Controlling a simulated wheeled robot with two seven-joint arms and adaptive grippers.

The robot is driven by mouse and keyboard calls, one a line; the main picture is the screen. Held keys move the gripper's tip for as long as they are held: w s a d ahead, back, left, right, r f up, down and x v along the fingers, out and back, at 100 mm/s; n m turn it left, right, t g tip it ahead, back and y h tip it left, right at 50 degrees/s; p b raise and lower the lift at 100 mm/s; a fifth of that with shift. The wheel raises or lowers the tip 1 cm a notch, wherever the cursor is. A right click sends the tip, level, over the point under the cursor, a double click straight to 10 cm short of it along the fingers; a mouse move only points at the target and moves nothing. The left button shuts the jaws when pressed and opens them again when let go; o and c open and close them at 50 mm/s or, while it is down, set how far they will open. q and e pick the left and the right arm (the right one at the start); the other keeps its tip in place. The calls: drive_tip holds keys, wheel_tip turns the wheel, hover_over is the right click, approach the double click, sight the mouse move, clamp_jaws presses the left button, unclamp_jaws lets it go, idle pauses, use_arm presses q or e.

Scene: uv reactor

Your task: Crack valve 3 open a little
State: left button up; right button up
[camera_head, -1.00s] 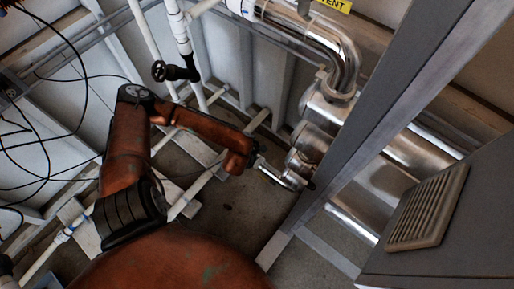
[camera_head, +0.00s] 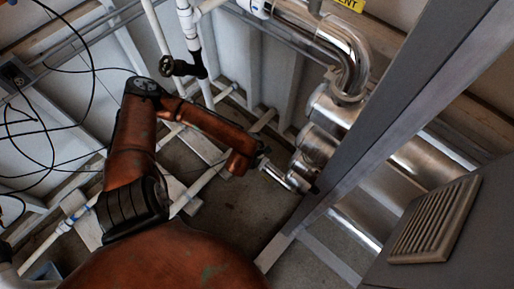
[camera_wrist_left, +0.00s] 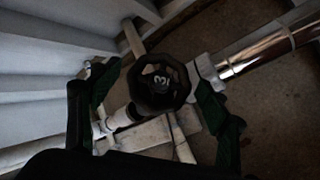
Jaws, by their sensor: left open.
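Valve 3 is a black round handwheel (camera_wrist_left: 160,84) marked "3", in the middle of the left wrist view. It sits in line with a white pipe and a shiny metal pipe (camera_wrist_left: 262,52). My left gripper (camera_wrist_left: 158,76) is open, its two dark green fingers on either side of the wheel. A small gap shows at each side, and I see no grip on the wheel. My right gripper is not in view.
Another black handwheel (camera_head: 177,67) is on a white vertical pipe in the head view. Large metal ducting (camera_head: 318,143) and a grey frame post (camera_head: 385,130) stand to the right, with a vented cabinet (camera_head: 432,222). Black cables (camera_head: 92,70) hang at the left.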

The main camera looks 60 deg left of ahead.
use_arm(q)
drive_tip(key=v, duration=1.2)
drive_tip(key=shift+c, duration=0.3)
